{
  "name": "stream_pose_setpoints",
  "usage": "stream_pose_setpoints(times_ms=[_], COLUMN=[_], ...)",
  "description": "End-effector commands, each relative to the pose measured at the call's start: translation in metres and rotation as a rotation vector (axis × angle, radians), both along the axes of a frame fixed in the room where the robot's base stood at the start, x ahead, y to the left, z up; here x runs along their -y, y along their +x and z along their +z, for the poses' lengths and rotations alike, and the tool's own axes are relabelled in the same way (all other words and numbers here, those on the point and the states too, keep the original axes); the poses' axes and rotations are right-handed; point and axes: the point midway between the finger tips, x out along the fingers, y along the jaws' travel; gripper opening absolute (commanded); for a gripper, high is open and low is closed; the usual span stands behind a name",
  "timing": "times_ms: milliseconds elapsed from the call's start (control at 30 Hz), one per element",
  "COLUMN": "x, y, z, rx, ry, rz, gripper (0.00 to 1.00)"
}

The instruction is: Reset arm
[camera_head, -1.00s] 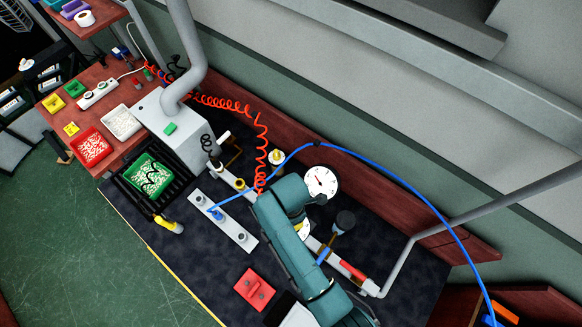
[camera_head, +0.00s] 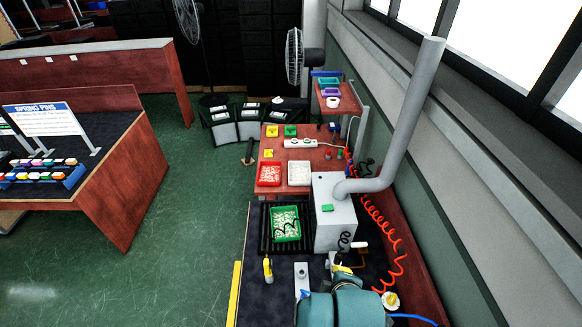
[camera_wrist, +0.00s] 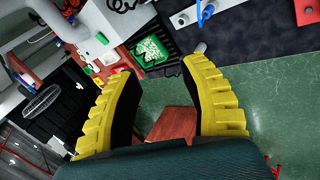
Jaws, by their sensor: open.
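My gripper (camera_wrist: 158,105) shows in the wrist view as two yellow ribbed fingers spread wide apart, with nothing between them but floor and a distant red-brown surface. It is open and empty. In the head view, my teal arm is at the bottom, right of centre, over the dark bench mat, and the gripper cannot be made out there.
A green tray (camera_head: 285,223) sits on a black rack left of a grey machine box (camera_head: 334,215) with a thick pipe. Red (camera_head: 269,174) and white (camera_head: 299,173) trays lie behind. A coiled red hose (camera_head: 377,222) runs along the right wall. Green floor (camera_head: 190,240) is open at left.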

Motion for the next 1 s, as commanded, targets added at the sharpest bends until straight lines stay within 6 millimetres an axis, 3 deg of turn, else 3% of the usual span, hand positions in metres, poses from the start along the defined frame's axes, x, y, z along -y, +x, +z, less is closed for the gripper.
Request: stream_pose_setpoints(times_ms=[33, 133, 267, 400, 533, 600, 767, 867, 1000], x=[-0.01, -0.029, -0.051, -0.065, -0.065, -0.065, -0.065, -0.065, -0.065], y=[0.015, 0.033, 0.035, 0.005, -0.046, -0.062, -0.062, -0.062, -0.062], z=[0.046, 0.126, 0.233, 0.344, 0.422, 0.444, 0.448, 0.43, 0.379], rx=[0.112, 0.34, 0.643, 0.966, 1.211, 1.265, 1.253, 1.249, 1.248], ry=[0.016, 0.09, 0.259, 0.548, 0.915, 1.096, 1.266, 1.274, 1.269], rz=[-0.021, -0.085, -0.169, -0.251, -0.307, -0.326, -0.366, -0.371, -0.371], gripper=[0.43, 0.43, 0.43, 0.43, 0.43, 0.43, 0.43, 0.43, 0.43])
